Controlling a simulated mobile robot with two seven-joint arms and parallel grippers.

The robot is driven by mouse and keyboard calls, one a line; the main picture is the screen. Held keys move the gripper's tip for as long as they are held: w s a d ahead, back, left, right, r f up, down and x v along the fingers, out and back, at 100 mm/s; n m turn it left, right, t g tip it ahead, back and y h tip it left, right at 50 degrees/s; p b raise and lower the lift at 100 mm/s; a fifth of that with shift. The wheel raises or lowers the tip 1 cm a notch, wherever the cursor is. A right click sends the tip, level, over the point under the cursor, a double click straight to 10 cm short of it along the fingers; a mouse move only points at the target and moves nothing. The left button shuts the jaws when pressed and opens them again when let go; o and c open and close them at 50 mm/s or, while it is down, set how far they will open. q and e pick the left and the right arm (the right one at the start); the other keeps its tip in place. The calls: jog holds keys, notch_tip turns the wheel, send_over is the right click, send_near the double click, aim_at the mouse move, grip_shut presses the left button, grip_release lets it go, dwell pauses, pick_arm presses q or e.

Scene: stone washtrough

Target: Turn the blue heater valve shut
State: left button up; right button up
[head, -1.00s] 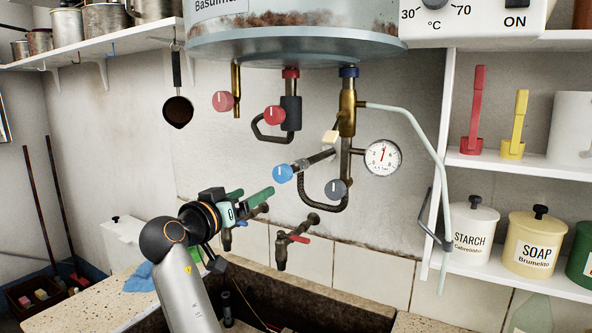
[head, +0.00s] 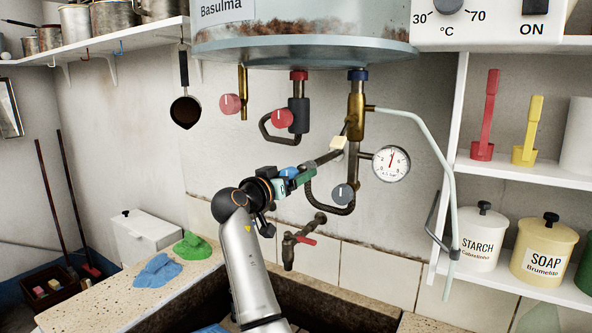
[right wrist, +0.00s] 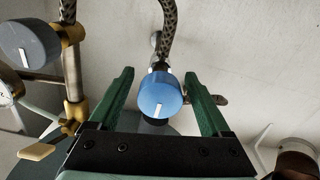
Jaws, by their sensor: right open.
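The blue heater valve knob (right wrist: 160,95) is round with a white line on its face. In the right wrist view it sits between the two green fingers of my right gripper (right wrist: 163,98), with a gap on each side. In the head view the blue knob (head: 288,171) shows only in part behind my right gripper (head: 302,180), which is open in front of it. My left gripper is not in view.
A grey knob (head: 343,194), two red knobs (head: 282,118) and a pressure gauge (head: 391,163) are close by under the boiler (head: 300,45). A tap with a red lever (head: 303,240) is below, above the stone trough. Green (head: 192,246) and blue cloths (head: 158,270) lie on the left ledge.

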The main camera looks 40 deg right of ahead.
jog(key=shift+w+d, duration=0.1)
jog(key=shift+d, duration=0.3)
jog(key=shift+c, duration=0.4)
grip_shut()
jog(key=shift+f, duration=0.1)
